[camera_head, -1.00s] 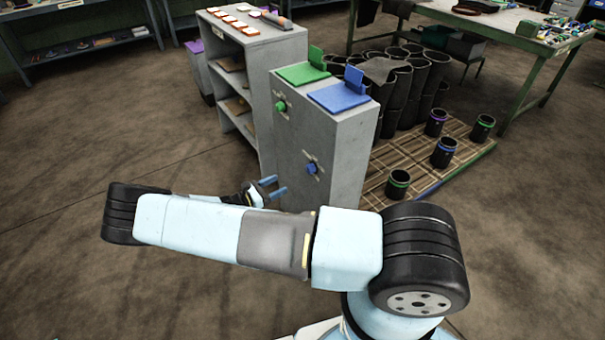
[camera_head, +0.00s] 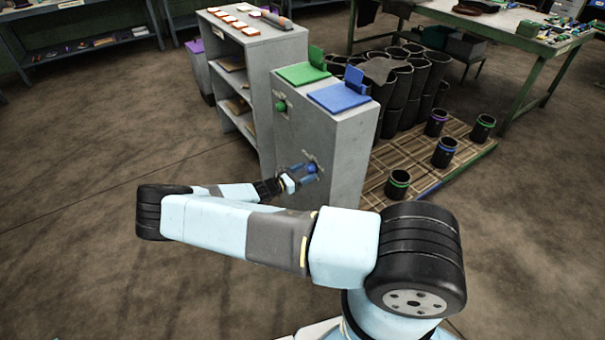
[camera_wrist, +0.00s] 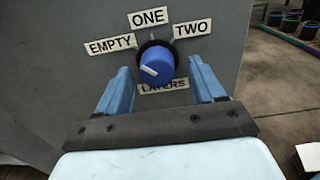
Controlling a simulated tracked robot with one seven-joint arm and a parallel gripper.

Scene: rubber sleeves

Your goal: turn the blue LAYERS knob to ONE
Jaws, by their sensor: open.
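The blue LAYERS knob (camera_wrist: 158,66) is on the front of the grey cabinet (camera_head: 340,150). In the wrist view it is between my two open fingers, with a gap on each side. The head view also shows the knob (camera_head: 311,168) beside my fingertips. A white mark on the knob's face is at its left side, toward the EMPTY label (camera_wrist: 110,45) rather than up to the ONE label (camera_wrist: 148,17). The TWO label (camera_wrist: 193,28) is at the upper right. The LAYERS label (camera_wrist: 163,87) below is partly hidden. My gripper (camera_head: 303,174) is open and empty.
A green knob (camera_head: 281,106) is higher and left on the same cabinet. Green (camera_head: 303,73) and blue (camera_head: 340,96) plates lie on its top. A shelf unit (camera_head: 240,60) stands behind left. Sleeves stand on a slatted pallet (camera_head: 415,165) at right. The floor at left is clear.

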